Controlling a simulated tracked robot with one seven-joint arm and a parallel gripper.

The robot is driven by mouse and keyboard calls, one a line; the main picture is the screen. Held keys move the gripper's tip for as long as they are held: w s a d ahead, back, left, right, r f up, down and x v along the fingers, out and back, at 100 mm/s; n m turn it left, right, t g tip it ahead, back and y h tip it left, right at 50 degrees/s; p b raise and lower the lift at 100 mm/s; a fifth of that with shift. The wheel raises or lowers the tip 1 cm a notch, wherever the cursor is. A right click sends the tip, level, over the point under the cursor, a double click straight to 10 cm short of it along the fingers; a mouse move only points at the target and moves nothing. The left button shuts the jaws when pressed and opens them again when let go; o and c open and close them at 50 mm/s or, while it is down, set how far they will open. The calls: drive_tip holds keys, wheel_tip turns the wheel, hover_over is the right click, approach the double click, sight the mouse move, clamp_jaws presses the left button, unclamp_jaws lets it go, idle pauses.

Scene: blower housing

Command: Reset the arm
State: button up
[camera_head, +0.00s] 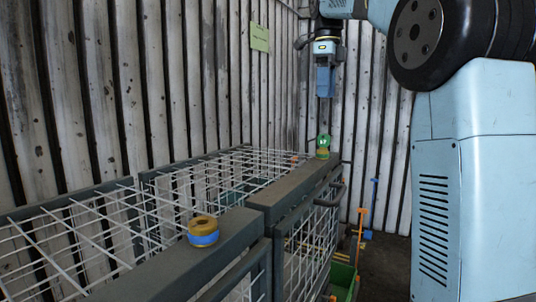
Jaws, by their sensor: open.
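My gripper (325,82) hangs at the upper middle of the head view, pointing down in free air. It is well above the far end of the metal cages and holds nothing that I can see. It is small and its fingers are hard to make out. My light blue arm bends in from the right and fills the upper right of the view.
Wire-mesh cages (262,222) with dark frames run along the left wall. A yellow and blue ring-shaped part (203,231) sits on the near frame, a green and brass part (323,147) on the far one. A green bin (343,280) stands low at right.

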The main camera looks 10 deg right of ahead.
drive_tip(key=s+f+n+t, duration=0.5)
drive_tip(key=s+f+n, duration=2)
drive_tip(key=s+f, duration=0.2)
drive_tip(key=shift+s+a+f+t, duration=0.15)
drive_tip(key=shift+s+f+t, duration=0.15)
drive_tip(key=shift+s+f, duration=0.15)
